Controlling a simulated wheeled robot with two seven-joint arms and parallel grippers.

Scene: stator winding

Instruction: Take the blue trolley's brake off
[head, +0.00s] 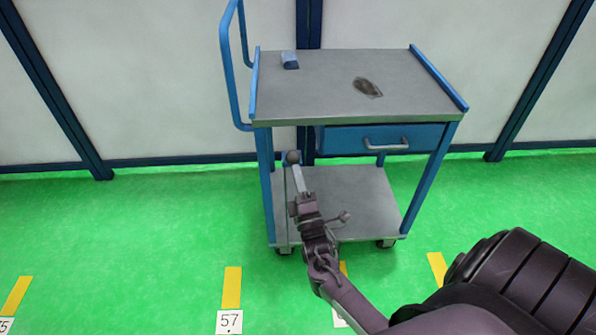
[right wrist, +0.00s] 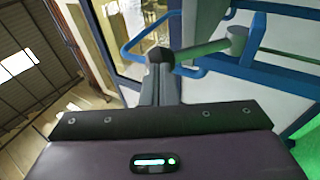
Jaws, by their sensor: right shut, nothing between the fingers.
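The blue trolley (head: 350,85) stands on the green floor in the head view, with a grey top, a drawer and a lower shelf. The brake lever's dark round knob (head: 293,157) shows below the top's front left corner. In the right wrist view, the knob (right wrist: 160,57) is at one end of a short grey rod, which runs right to a grey-green hub (right wrist: 237,38). My right gripper (head: 298,178) is shut and empty, its fingertips right at the knob. It also shows in the right wrist view (right wrist: 158,88). Contact is unclear. My left gripper is out of view.
A small blue-grey block (head: 290,61) and a dark flat item (head: 367,87) lie on the trolley's top. A blue push handle (head: 231,70) rises at its left. Wall panels (head: 150,70) stand close behind. Green floor is clear on both sides.

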